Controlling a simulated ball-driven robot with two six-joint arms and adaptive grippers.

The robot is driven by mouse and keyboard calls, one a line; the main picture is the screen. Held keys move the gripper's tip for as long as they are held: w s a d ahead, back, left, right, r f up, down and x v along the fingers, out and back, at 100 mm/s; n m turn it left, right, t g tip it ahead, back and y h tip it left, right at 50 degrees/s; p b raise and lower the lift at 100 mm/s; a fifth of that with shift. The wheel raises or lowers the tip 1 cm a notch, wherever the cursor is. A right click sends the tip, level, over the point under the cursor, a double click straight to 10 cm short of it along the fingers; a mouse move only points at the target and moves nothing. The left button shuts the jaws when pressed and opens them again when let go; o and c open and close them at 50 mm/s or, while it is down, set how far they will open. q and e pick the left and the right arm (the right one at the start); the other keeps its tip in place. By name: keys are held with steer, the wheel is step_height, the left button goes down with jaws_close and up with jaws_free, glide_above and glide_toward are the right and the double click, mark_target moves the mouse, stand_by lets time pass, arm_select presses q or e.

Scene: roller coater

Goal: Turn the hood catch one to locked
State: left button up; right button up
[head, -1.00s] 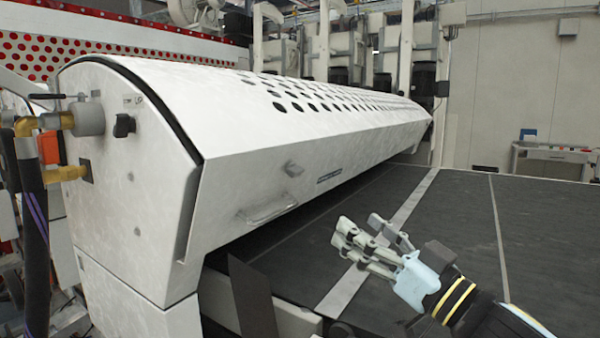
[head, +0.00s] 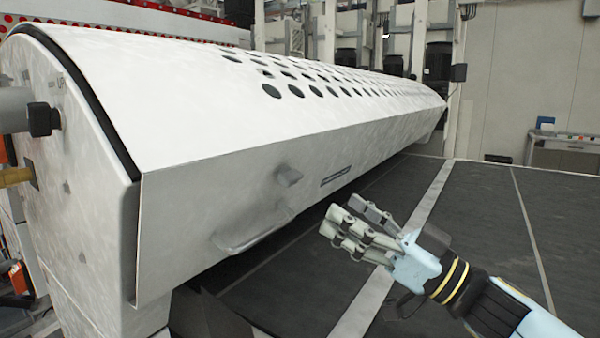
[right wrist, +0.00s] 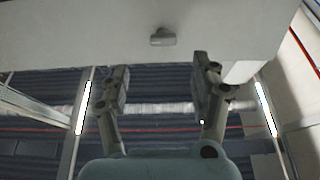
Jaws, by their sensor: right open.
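The hood catch (head: 288,175) is a small grey knob on the front face of the white hood (head: 210,200), just above the handle. It also shows near the top middle of the right wrist view (right wrist: 163,37). My right gripper (head: 342,219) is open and empty, to the right of and lower than the catch in the head view, apart from it. In the right wrist view its two fingers (right wrist: 162,80) point toward the hood face, with the catch above and between the tips. My left gripper is not in view.
A grey bar handle (head: 252,235) sticks out from the hood below the catch. A dark label (head: 336,176) is right of the catch. A black knob (head: 43,119) is on the hood's end panel. The dark flat bed (head: 475,250) lies under my right arm.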

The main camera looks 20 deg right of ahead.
mark_target(297, 179)
steer(key=p+x, duration=0.1)
steer(key=x, duration=0.3)
steer(key=p+x, duration=0.1)
steer(key=x, duration=0.4)
steer(key=shift+s+a+r, duration=0.1)
steer(key=shift+s+r, duration=0.05)
steer(key=shift+r, duration=0.15)
steer(key=shift+w+a+r+p, duration=0.15)
steer(key=shift+w+a+p, duration=0.15)
steer(key=shift+w+a, duration=0.05)
steer(key=c, duration=1.2)
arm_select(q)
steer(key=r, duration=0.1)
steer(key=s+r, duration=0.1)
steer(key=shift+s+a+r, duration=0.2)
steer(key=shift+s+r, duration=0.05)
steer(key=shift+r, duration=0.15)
